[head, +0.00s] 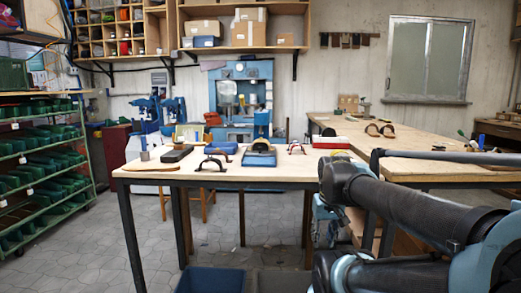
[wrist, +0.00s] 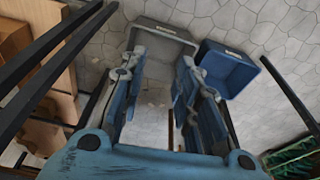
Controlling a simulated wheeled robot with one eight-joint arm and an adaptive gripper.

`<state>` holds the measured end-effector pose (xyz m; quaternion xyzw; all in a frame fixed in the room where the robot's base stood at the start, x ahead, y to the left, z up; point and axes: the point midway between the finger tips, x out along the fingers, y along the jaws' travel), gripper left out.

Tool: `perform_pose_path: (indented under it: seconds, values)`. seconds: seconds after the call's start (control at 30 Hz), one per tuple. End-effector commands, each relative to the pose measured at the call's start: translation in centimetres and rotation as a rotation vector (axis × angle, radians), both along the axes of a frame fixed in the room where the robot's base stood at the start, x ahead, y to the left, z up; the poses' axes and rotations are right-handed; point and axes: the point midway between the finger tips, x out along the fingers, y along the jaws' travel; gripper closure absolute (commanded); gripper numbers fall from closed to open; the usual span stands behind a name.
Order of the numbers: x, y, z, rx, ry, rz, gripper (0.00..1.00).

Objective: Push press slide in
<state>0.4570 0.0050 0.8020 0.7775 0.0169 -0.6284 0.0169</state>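A blue press-like machine (head: 241,98) stands against the back wall in the head view, behind the front table. It has a pale front plate and a round gauge-like part. Its lower front is partly hidden by the table and the things on it. I cannot make out a slide or its position. My gripper (wrist: 158,62) is open and empty in the wrist view, its two fingers apart above the floor. It is far from the machine. In the head view my arm fills the lower right, and I cannot clearly pick out the gripper there.
The front table (head: 228,178) carries sandal parts and tools and stands between me and the machine. A second long table (head: 425,168) is at right. A blue bin (wrist: 225,68) and a grey bin (wrist: 160,42) are on the floor. A rack (head: 45,165) with green trays stands left.

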Motion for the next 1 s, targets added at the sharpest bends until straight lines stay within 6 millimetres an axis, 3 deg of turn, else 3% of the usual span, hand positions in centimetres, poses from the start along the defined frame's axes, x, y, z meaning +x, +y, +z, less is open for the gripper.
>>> perform_pose_path:
  seconds: [0.1, 0.5, 0.8, 1.0]
  values:
    - [3.6, 0.8, 4.8, 0.002, -0.017, 0.032, 0.70]
    - [16.0, 5.4, 19.2, 0.013, -0.079, 0.139, 0.70]
    - [25.1, 10.6, 28.2, 0.024, -0.125, 0.220, 0.70]
    - [30.5, 14.5, 33.1, 0.033, -0.154, 0.270, 0.70]
